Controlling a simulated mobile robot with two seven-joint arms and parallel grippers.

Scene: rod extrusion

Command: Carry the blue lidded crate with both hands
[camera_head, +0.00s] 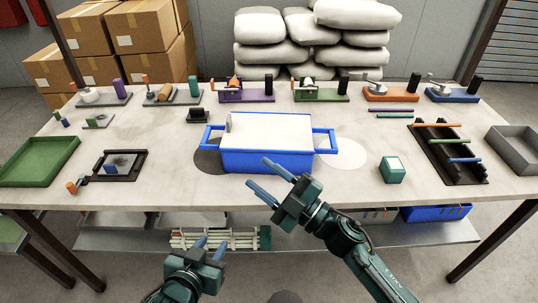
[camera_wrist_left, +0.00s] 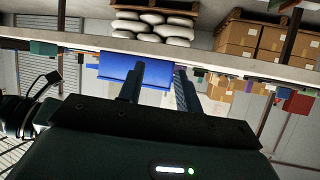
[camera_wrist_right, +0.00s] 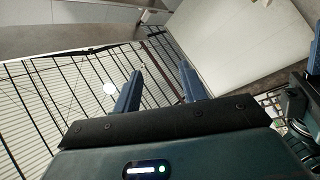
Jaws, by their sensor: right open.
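The blue lidded crate (camera_head: 265,160) stands on the middle of the table with a white lid and a blue handle on each side. It also shows in the left wrist view (camera_wrist_left: 112,66). My left gripper (camera_head: 212,242) is in front of the table, low and left of the crate, its fingers apart and empty. My right gripper (camera_head: 257,172) appears in front of the crate's lower front face, fingers apart and pointing left. Neither gripper is at a handle. The right wrist view does not show the crate.
Dark and pale round patches flank the crate: dark (camera_head: 208,156) left, pale (camera_head: 345,153) right. A green tray (camera_head: 38,160), a black frame, a teal box (camera_head: 392,170) and a black rod rack (camera_head: 440,150) lie farther out. Fixtures line the back. A shelf hangs below the tabletop.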

